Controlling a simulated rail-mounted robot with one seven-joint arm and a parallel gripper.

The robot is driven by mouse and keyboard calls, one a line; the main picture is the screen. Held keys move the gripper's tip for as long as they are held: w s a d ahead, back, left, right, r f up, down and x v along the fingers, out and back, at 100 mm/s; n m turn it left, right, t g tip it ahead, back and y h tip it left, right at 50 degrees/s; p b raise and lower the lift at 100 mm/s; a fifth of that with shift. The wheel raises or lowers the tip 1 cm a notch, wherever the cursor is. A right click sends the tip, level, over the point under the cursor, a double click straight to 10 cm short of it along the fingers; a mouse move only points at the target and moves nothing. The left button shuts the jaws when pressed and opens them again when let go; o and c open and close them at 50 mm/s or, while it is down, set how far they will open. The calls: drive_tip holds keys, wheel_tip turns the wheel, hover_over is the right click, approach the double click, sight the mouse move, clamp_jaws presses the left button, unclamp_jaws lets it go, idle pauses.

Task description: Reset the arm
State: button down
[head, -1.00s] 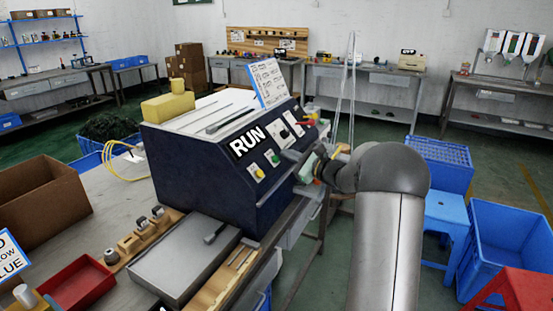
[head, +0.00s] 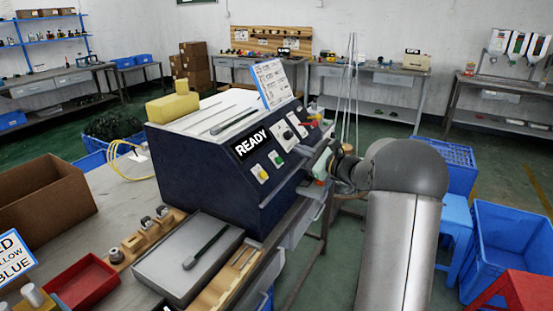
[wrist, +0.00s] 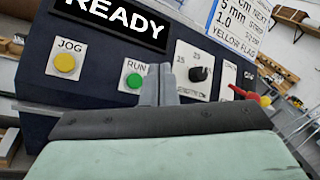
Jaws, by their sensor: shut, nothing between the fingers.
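My gripper (wrist: 158,85) is shut and empty in the wrist view, its fingertips in front of the control panel just right of the green RUN button (wrist: 135,80). Whether the tips touch the panel I cannot tell. In the head view my arm reaches in from the lower right to the front of the dark blue machine (head: 205,175), and the fingers are hard to make out. The machine's display (head: 253,143) reads READY. A yellow JOG button (wrist: 65,62) is left of the green one, and a dark knob (wrist: 200,74) is to the right.
A red bin (head: 83,284), small fixtures and a cardboard box (head: 45,205) are on the table at left. Blue crates (head: 512,250) and a blue stool (head: 452,212) stand at right.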

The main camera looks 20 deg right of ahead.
drive_tip(key=s+a+f+n+g+p, duration=0.1)
drive_tip(key=s+a+n+g, duration=0.6)
drive_tip(key=a, duration=0.4)
drive_tip(key=s+a+f+n+g+p, duration=0.15)
drive_tip(key=s+a+n+g, duration=0.25)
drive_tip(key=s+a, duration=0.65)
drive_tip(key=s+f+n+g+h+p, duration=0.1)
drive_tip(key=s+n, duration=0.5)
drive_tip(key=s, duration=0.6)
drive_tip(key=s+f+n+g+h, duration=0.3)
drive_tip(key=s+n+h, duration=0.4)
drive_tip(key=s, duration=0.4)
drive_tip(key=shift+s+a+f+n+g+p, duration=0.3)
drive_tip(key=shift+s+a+f+g+p, duration=0.1)
drive_tip(key=shift+f, duration=0.5)
